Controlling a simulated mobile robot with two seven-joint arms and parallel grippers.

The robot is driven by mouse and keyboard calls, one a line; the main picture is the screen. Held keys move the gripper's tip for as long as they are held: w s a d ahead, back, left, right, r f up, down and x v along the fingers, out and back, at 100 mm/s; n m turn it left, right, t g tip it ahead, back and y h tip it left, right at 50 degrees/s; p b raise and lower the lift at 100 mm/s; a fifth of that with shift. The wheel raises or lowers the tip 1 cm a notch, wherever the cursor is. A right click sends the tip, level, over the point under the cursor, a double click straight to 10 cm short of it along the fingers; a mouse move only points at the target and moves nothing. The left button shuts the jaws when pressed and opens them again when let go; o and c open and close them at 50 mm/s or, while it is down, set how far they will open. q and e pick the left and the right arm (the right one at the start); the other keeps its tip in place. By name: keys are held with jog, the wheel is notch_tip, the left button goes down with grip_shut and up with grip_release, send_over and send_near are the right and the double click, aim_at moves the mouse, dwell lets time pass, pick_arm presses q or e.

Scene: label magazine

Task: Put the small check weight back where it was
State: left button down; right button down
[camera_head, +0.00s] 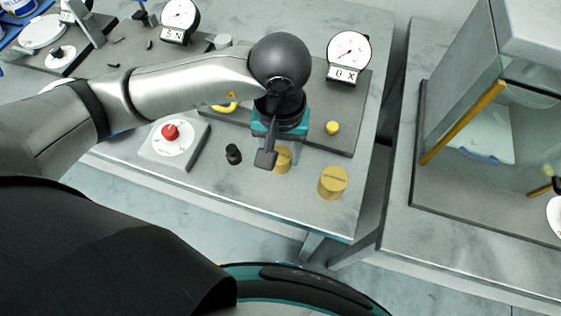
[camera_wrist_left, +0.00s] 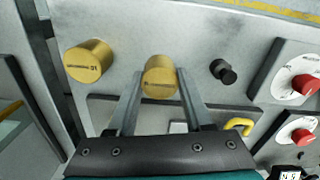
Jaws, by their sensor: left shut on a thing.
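My left gripper (camera_head: 272,155) reaches down over the front of the middle bench and is shut on a brass cylinder weight (camera_head: 283,160). In the left wrist view the same weight (camera_wrist_left: 160,77) sits between the two fingertips. I cannot tell whether its base touches the bench. A larger-looking brass weight (camera_head: 333,182) stands to its right, apart from it; it also shows in the left wrist view (camera_wrist_left: 88,62). A small black weight or knob (camera_head: 233,154) stands to its left. The right gripper is not in view.
A dark plate (camera_head: 351,108) behind the weights carries a dial gauge (camera_head: 349,51), a yellow knob (camera_head: 332,127) and a yellow hook (camera_head: 228,106). A glass-sided case (camera_head: 467,120) is on the right bench. The bench's front right corner is bare.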

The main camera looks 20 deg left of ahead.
aim_at(280, 166)
pick_arm(q)
jog(key=shift+f, duration=2.2)
jog(key=shift+f+b, duration=0.15)
jog(key=shift+b, duration=0.2)
jog(key=shift+c, duration=1.5)
grip_release()
notch_tip(280, 166, up, 12)
jog(key=shift+r+p, duration=0.15)
jog(key=shift+p, duration=0.3)
